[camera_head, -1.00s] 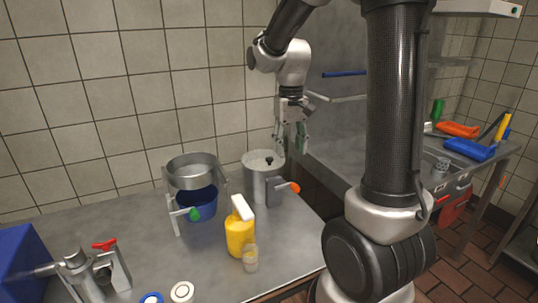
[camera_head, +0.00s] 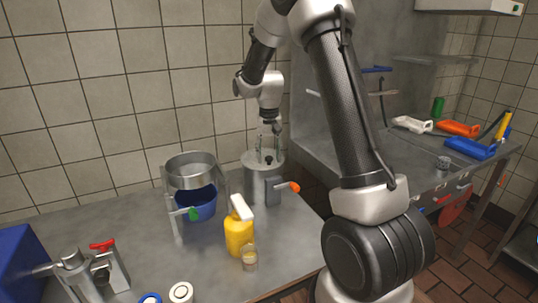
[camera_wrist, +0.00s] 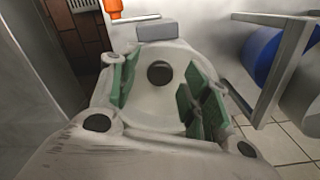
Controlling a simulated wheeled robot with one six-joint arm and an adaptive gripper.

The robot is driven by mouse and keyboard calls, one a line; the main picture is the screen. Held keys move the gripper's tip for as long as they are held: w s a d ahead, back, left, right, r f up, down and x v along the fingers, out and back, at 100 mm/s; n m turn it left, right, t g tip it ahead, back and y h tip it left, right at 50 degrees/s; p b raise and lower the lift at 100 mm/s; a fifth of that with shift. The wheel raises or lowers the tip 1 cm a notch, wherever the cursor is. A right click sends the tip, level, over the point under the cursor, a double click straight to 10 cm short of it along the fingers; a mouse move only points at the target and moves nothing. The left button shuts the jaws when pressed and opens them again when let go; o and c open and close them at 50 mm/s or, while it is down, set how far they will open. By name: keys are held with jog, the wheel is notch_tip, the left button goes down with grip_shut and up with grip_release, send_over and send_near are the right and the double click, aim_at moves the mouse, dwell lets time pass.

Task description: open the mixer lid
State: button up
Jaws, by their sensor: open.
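The mixer (camera_head: 251,187) is a grey cylinder at the back of the counter, with an orange-tipped handle (camera_head: 292,187) on its right. Its pale round lid (camera_head: 249,161) is on top, with a dark knob in the middle. My gripper (camera_head: 267,153) points down right over the lid. In the wrist view my gripper (camera_wrist: 159,88) is open, and its green-padded fingers stand either side of the dark knob (camera_wrist: 160,73). The lid (camera_wrist: 155,108) shows around the knob. I cannot tell whether the fingertips touch the lid.
A metal stand (camera_head: 175,220) with a blue pot (camera_head: 200,208) stands left of the mixer. A tiled wall rises close behind.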

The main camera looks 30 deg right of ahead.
jog(key=shift+f, duration=0.15)
grip_shut()
